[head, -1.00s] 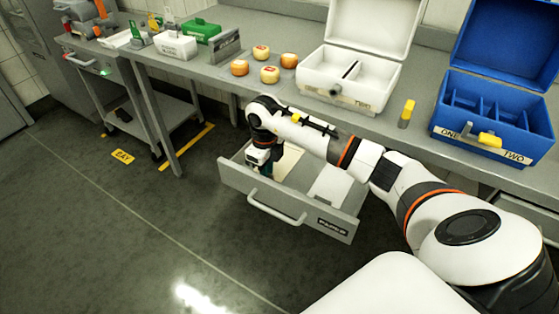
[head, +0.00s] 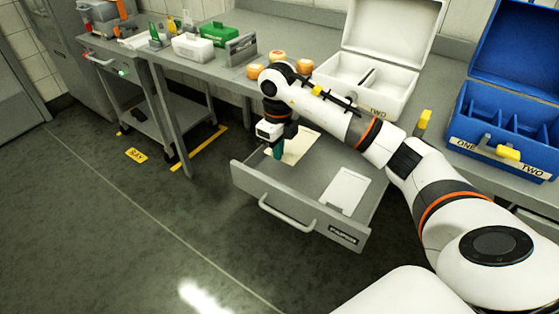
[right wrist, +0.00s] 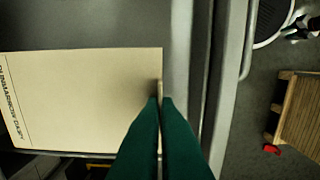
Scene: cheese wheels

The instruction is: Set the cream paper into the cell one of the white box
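The cream paper (head: 300,146) is a flat sheet above the open drawer (head: 318,172); in the right wrist view the sheet (right wrist: 85,95) has dark print along its left edge. My right gripper (head: 279,148) points down at the paper's edge, its green fingers (right wrist: 162,105) closed together on that edge. The white box (head: 340,70) stands on the bench with its lid up. A divider splits its inside. A TWO label shows at its front right; my right arm hides the lower left front. My left gripper is out of view.
A white sheet (head: 345,190) lies in the drawer. Several orange-topped cheese wheels (head: 277,57) stand left of the white box. A blue box (head: 500,125) with ONE and TWO labels is open at the right. A yellow object (head: 425,119) stands between the boxes.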

